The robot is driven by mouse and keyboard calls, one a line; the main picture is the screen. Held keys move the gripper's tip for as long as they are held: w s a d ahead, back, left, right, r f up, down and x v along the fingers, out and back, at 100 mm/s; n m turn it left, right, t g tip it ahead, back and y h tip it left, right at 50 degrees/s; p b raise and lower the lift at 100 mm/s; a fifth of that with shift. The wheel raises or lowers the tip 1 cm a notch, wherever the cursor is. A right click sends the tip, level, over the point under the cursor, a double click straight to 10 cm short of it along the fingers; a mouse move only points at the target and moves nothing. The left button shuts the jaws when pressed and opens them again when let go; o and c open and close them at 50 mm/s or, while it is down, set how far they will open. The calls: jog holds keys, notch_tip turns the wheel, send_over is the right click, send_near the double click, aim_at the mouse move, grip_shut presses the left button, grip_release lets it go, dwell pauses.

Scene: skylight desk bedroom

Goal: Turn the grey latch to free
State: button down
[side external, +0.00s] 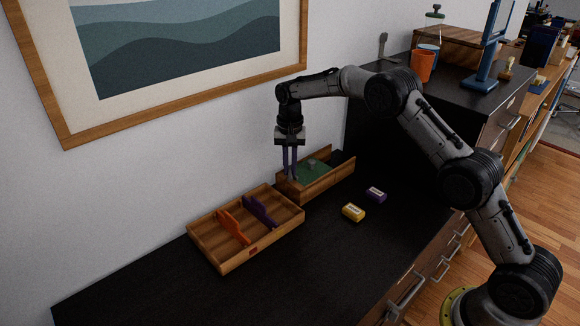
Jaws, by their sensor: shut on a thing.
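A wooden box (327,181) with a green panel (318,173) inside stands on the dark desk against the wall. My gripper (291,176) points down at the left end of this box, its fingers close together. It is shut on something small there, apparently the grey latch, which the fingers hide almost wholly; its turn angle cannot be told. A small grey lump (312,163) shows on the green panel, right of the fingers and apart from them.
An open wooden tray (232,266) with orange (233,228) and purple (260,211) pieces stands left of the box. A yellow block (353,212) and a purple block (376,194) lie to the right. The desk front is clear. A raised dark cabinet (450,90) stands behind my arm.

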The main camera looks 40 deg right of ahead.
aim_at(290, 169)
jog(key=n, duration=0.4)
jog(key=shift+r+n, duration=0.1)
jog(key=shift+n, duration=0.2)
jog(key=n, duration=0.4)
jog(key=shift+n, duration=0.3)
jog(key=c, duration=0.9)
grip_release()
notch_tip(290, 169, up, 14)
jog(key=shift+f, duration=0.1)
